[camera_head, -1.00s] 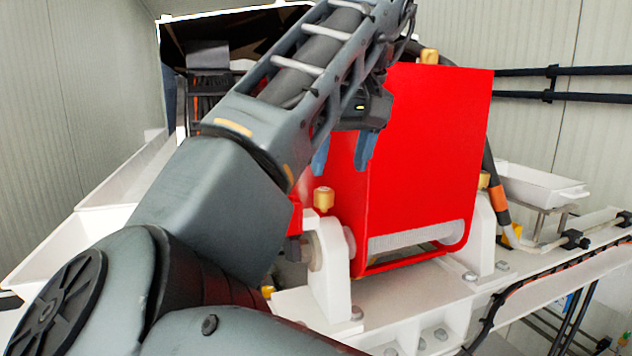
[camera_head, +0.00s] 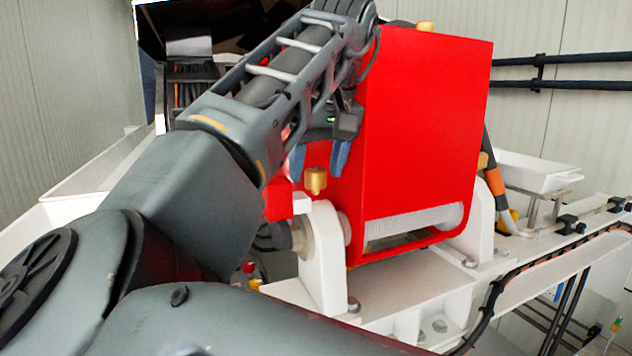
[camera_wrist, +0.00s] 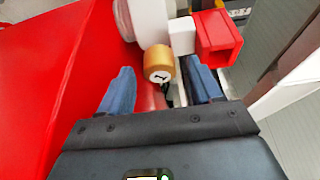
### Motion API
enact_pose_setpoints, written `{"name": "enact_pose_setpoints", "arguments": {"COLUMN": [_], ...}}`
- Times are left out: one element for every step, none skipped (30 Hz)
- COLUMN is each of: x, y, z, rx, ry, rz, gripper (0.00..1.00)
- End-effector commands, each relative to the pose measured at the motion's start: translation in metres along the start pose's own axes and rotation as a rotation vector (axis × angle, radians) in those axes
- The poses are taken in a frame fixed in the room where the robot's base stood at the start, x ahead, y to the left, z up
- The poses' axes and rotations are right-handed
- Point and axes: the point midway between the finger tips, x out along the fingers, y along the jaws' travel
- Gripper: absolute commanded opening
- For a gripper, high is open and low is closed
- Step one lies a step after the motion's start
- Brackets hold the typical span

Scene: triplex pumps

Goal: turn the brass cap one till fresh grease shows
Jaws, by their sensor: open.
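In the wrist view the brass cap (camera_wrist: 159,64) shows a pale end face with a dark mark that I cannot read for certain. My gripper (camera_head: 317,177) is open, its two blue fingers pointing down, one to each side of the cap in the picture. In the wrist view my gripper (camera_wrist: 160,68) has the cap between its fingertips, with a gap visible on both sides. I cannot tell how far the tips reach down along the cap.
The large red guard (camera_head: 425,130) stands close right of my gripper. A red box-shaped part (camera_wrist: 218,38) sits beside the cap. Other brass caps show at the guard's top (camera_head: 425,26) and right side (camera_head: 483,160). A white tray (camera_head: 538,170) is at the right.

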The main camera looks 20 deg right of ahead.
Motion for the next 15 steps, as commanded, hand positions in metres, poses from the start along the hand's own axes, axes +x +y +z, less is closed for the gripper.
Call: {"name": "enact_pose_setpoints", "arguments": {"x": [0.0062, 0.0076, 0.009, 0.0097, 0.0101, 0.0104, 0.0104, 0.0103, 0.0101, 0.01, 0.01, 0.0099, 0.0099, 0.0099, 0.0099], "y": [-0.0004, -0.0003, -0.0002, -0.0002, -0.0002, -0.0001, -0.0001, -0.0002, -0.0001, -0.0001, -0.0001, -0.0001, -0.0001, -0.0001, -0.0001], "z": [0.0007, 0.0005, 0.0003, 0.0001, 0.0, -0.0001, -0.0002, -0.0003, -0.0004, -0.0004, -0.0004, -0.0004, -0.0004, -0.0004, -0.0004], "rx": [-0.001, 0.0, 0.0, 0.0, 0.0, 0.0, 0.001, 0.0, 0.001, 0.001, 0.001, 0.001, 0.001, 0.001, 0.001], "ry": [0.0, 0.001, 0.001, 0.001, 0.001, 0.001, 0.001, 0.001, 0.001, 0.001, 0.001, 0.001, 0.001, 0.001, 0.001], "rz": [-0.001, -0.001, 0.0, 0.0, 0.0, 0.0, 0.0, 0.0, 0.0, 0.0, 0.0, 0.0, 0.0, 0.0, 0.0], "gripper": [0.64, 0.64, 0.64, 0.64, 0.64, 0.64, 0.64, 0.64, 0.64, 0.64, 0.64, 0.64, 0.64, 0.61, 0.58]}}
